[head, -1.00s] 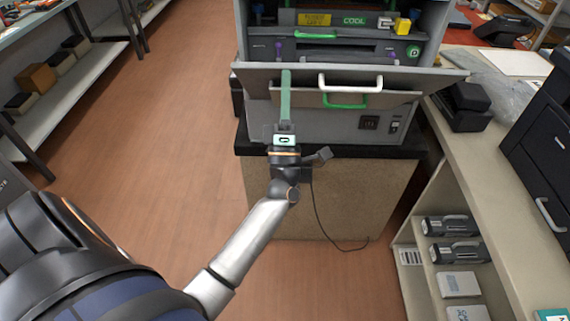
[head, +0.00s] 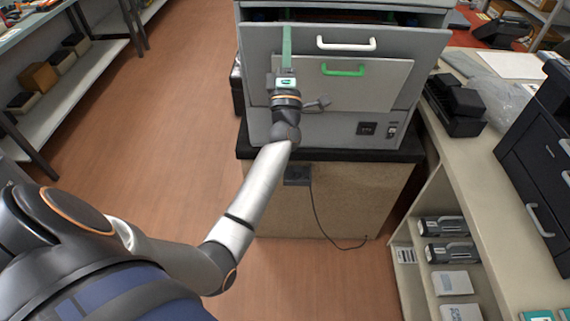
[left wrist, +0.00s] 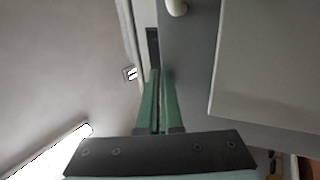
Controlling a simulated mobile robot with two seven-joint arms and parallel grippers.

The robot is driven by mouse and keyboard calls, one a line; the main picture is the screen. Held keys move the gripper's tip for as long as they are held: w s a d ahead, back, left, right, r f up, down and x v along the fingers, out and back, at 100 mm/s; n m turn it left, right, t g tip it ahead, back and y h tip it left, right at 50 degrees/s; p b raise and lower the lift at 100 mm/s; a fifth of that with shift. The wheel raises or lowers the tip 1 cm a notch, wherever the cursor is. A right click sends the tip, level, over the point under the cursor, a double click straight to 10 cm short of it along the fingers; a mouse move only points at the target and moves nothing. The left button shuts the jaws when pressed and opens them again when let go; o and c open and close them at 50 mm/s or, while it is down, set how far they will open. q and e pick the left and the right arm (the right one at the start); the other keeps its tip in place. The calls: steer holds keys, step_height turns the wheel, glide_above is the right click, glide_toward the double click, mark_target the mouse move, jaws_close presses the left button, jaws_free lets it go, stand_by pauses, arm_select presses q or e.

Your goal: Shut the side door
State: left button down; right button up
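The grey door (head: 395,50) of the printer (head: 310,130) has a white bar handle (head: 346,43) and stands nearly upright. A dark gap shows above its top edge. My left gripper (head: 287,45) lies in front of the door's left part, left of the handle, its green fingers pointing up and together. In the left wrist view the fingers (left wrist: 158,100) are side by side with nothing held between them, close to the grey door (left wrist: 192,60). The handle's end (left wrist: 177,7) is at the top. I cannot tell whether the fingertips touch the door. My right gripper is not in view.
A smaller front panel with a green handle (head: 343,70) is below the white handle. The printer stands on a black-topped cabinet (head: 310,195). A counter (head: 475,160) with dark devices is at right, shelves (head: 60,85) at left. The floor (head: 165,110) between is clear.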

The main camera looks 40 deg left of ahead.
arm_select(q)
steer(key=shift+w+a+r, duration=0.3)
steer(key=shift+w+a, duration=0.25)
steer(key=shift+w, duration=0.25)
steer(key=shift+w+a+r, duration=0.3)
steer(key=shift+w+a, duration=0.25)
steer(key=shift+w, duration=0.25)
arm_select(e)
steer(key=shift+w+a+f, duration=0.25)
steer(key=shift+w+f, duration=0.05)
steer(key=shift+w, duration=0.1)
arm_select(q)
steer(key=shift+d+f+b, duration=0.1)
steer(key=shift+b, duration=0.2)
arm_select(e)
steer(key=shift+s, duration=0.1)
